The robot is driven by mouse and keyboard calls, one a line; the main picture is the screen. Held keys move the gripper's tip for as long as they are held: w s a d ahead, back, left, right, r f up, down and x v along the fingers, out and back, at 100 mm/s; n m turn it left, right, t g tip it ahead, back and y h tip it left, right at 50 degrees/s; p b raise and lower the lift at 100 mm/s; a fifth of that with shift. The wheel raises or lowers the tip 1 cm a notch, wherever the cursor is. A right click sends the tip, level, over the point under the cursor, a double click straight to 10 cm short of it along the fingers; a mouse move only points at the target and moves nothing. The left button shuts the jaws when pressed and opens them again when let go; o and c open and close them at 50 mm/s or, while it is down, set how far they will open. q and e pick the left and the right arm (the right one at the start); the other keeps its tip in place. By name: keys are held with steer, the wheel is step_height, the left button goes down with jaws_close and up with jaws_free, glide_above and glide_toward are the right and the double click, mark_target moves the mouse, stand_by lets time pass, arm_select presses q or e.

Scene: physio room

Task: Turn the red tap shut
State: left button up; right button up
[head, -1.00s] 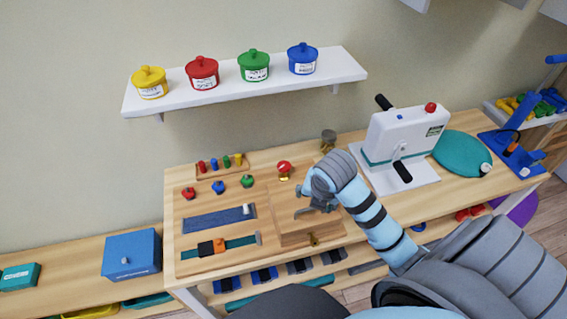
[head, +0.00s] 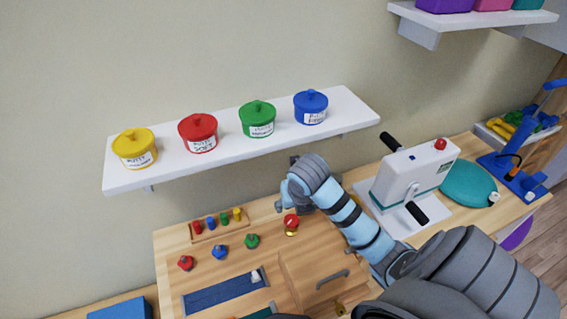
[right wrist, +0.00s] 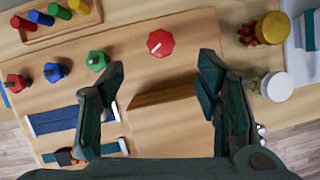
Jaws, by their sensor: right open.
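The red tap (head: 291,222) is a red knob on a brass base, at the back of the wooden board. In the right wrist view its red knob (right wrist: 160,43) shows from above, ahead of my fingertips and roughly midway between them. My right gripper (head: 298,200) is close to the tap in the head view, partly hidden by its own wrist. In the right wrist view the two fingers (right wrist: 162,70) are wide apart with nothing held between them. My left gripper is out of view.
Red (head: 185,263), blue (head: 219,252) and green (head: 252,241) knobs stand left of the tap. A peg tray (head: 220,228) lies behind them. A white cranked machine (head: 415,185) stands to the right. A shelf (head: 355,108) with lidded pots hangs above.

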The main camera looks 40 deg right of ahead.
glide_above(291, 220)
steer(key=s+a, duration=0.1)
steer(key=s, duration=0.2)
step_height(291, 220, down, 7)
steer(key=x, duration=0.2)
steer(key=w+x, duration=0.1)
steer(key=x, duration=0.2)
steer(key=shift+w, duration=0.15)
steer(key=shift+d+f, duration=0.1)
steer(key=shift+f, duration=0.2)
steer(key=shift+s+r, duration=0.1)
steer(key=shift+s, duration=0.1)
steer(key=c, duration=1.2)
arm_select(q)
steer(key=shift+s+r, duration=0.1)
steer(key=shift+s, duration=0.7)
arm_select(e)
steer(key=shift+o, duration=0.2)
steer(key=shift+m, duration=0.3)
